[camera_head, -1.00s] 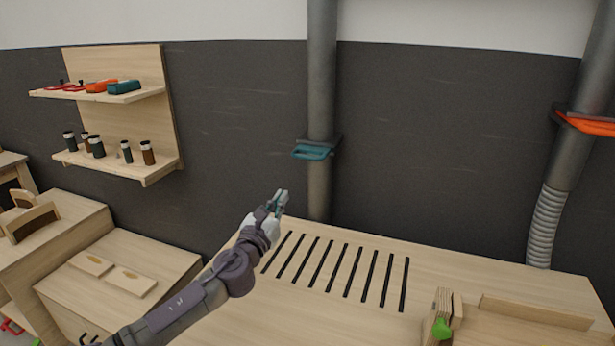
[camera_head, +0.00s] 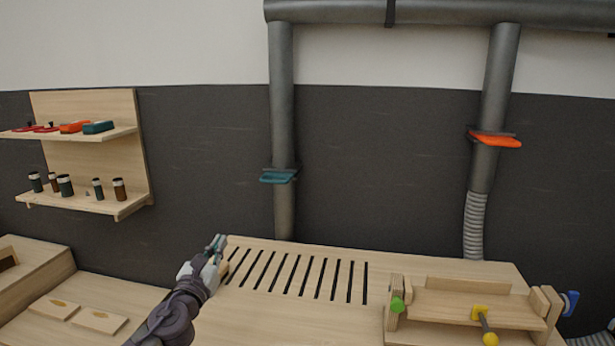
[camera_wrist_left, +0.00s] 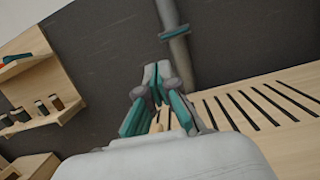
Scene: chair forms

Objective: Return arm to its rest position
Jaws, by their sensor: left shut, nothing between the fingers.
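My left gripper (camera_head: 214,246) is shut and empty. In the head view it is above the left end of the slotted wooden workbench (camera_head: 240,318), with my left arm coming in from the bottom left. In the left wrist view the gripper (camera_wrist_left: 157,75) shows its teal-padded fingers together with nothing held, in front of the dark wall and a grey pipe. My right gripper and right arm are in neither view.
A wooden wall shelf (camera_head: 90,160) holds several jars and coloured tools at the left. A grey pipe with a teal gate handle (camera_head: 278,177) and another with an orange handle (camera_head: 497,140) stand behind the bench. A wooden jig (camera_head: 470,303) with clamps sits at the bench's right.

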